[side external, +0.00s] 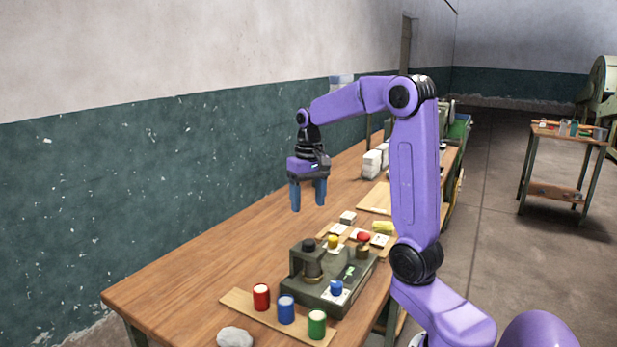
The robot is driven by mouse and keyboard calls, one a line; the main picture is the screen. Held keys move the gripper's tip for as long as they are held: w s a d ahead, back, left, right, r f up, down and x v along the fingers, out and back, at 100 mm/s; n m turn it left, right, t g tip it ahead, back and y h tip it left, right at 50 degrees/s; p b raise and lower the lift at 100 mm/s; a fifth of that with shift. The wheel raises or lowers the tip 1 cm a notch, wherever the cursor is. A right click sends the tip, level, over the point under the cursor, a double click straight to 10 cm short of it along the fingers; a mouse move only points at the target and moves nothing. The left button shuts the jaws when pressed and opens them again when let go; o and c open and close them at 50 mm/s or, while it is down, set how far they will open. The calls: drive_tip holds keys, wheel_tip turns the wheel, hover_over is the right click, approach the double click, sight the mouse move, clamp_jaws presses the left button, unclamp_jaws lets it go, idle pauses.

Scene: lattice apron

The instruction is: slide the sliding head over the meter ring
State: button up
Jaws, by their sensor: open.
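My gripper (308,204) hangs above the wooden bench with its two blue fingers apart and pointing down. Nothing shows between them. It is behind and above a grey-green device (312,294) on the bench, touching nothing. The device carries a dark upright cylinder (313,266) with a black top at its left, a brass-coloured cylinder (362,251) at its right and a small dark panel with green marks (349,272). A blue knob (336,287) sits at its front corner. I cannot tell for sure which part is the sliding head or the meter ring.
Red (261,297), blue (286,310) and green (317,324) cylinders stand on a board in front of the device. A pale stone-like lump (235,338) lies nearby. The bench's left side (200,272) is clear.

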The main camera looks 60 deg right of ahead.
wheel_tip(320, 180, up, 6)
idle(0.7)
drive_tip(key=s+a+f+n, duration=0.3)
drive_tip(key=a+n, duration=0.1)
drive_tip(key=a, duration=0.5)
drive_tip(key=s+a+f+n, duration=0.3)
drive_tip(key=s+a+n, duration=0.15)
drive_tip(key=a, duration=0.45)
drive_tip(key=s+a+f+n, duration=0.2)
drive_tip(key=s+f+n, duration=0.1)
drive_tip(key=s, duration=0.5)
drive_tip(key=s+a+f+n, duration=0.3)
drive_tip(key=s+n, duration=0.3)
drive_tip(key=s, duration=0.2)
drive_tip(key=shift+a+f, duration=0.3)
drive_tip(key=shift+o, duration=0.3)
drive_tip(key=shift+n, duration=0.25)
